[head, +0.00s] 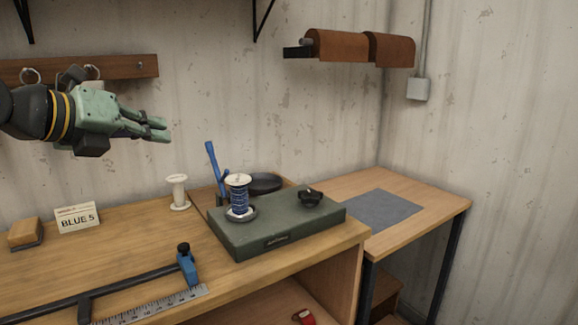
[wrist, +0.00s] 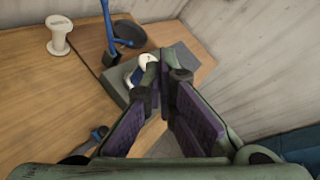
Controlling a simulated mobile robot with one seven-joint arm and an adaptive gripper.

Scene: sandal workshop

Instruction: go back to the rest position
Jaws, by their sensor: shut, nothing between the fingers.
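My gripper (head: 166,130) is in the upper left of the head view, raised above the workbench and pointing right. Its green fingers also show in the wrist view (wrist: 165,75), close together at the tips with nothing held between them. Below and to the right of it, a spool of blue thread (head: 239,196) stands upright on a green base (head: 277,237). In the wrist view the fingers partly hide this spool and the base.
A blue-handled tool (head: 213,166), an empty white spool (head: 178,192), a "BLUE 5" card (head: 77,217) and a ruler with a blue clamp (head: 187,265) are on the bench. Leather rolls (head: 345,46) hang on the wall at right. A side table (head: 430,195) holds a grey mat.

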